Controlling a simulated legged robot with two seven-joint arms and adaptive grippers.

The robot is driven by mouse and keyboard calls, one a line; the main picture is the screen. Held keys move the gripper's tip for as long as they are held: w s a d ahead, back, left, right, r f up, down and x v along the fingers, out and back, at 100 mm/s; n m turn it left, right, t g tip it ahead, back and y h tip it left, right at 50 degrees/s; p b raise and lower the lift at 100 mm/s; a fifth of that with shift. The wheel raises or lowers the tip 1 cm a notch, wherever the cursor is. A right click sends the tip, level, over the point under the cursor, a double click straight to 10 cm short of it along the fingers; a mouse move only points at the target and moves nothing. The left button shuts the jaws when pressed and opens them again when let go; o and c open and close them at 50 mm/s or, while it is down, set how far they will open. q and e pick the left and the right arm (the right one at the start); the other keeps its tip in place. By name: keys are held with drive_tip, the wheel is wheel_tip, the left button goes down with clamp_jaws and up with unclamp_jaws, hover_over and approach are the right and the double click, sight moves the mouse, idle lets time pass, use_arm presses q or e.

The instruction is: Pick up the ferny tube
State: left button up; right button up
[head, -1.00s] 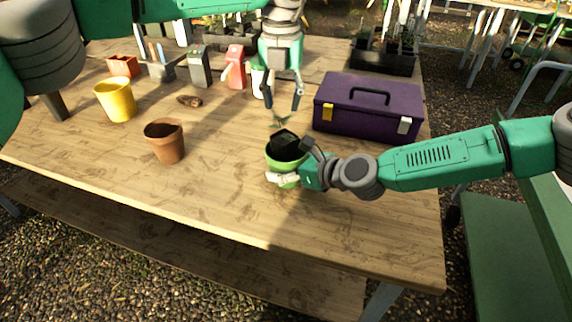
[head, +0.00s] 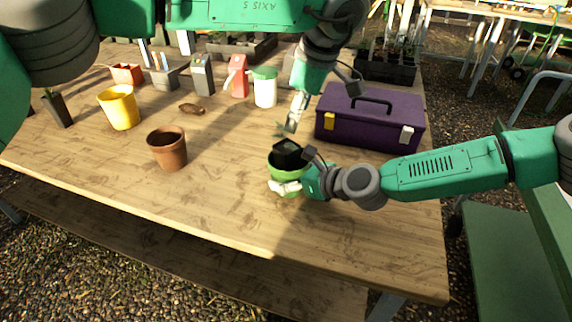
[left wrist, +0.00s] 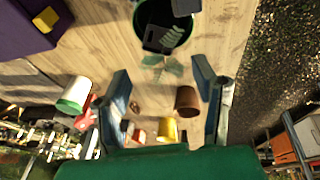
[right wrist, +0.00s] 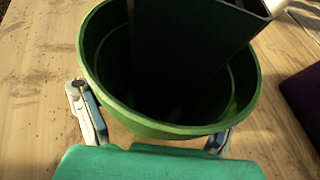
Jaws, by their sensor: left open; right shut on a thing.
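A black square tube (head: 288,152) leans inside a green pot (head: 288,172). Pale green ferny leaves (left wrist: 165,66) stick out of the tube's top in the left wrist view. My left gripper (head: 290,130) is open just above the pot, with its fingers either side of the leaves in the left wrist view (left wrist: 160,70); I see no contact. My right gripper (head: 287,188) is shut on the green pot, which also fills the right wrist view (right wrist: 170,127). The tube's lower part is hidden inside the pot.
A purple toolbox (head: 350,125) stands close right of the left gripper. A terracotta pot (head: 168,150), a yellow pot (head: 120,108) and another planted black tube (head: 57,108) stand left. A white and green container (head: 264,90) stands behind. The front of the table is clear.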

sight(287, 146)
use_arm(q)
drive_tip(key=f+m, duration=0.3)
drive_tip(key=m, duration=0.1)
drive_tip(key=w+a+f+m, duration=0.1)
drive_tip(key=f, duration=0.1)
drive_tip(key=shift+w+f+m+t, duration=0.1)
drive_tip(key=shift+f+m+t, duration=0.25)
drive_tip(key=shift+m+t, duration=0.05)
drive_tip(key=shift+s+x, duration=0.15)
drive_tip(key=shift+x, duration=1.25)
drive_tip(key=shift+s+x, duration=0.15)
drive_tip(key=shift+x, duration=1.2)
drive_tip(key=c, duration=1.1)
drive_tip(key=shift+o, duration=0.2)
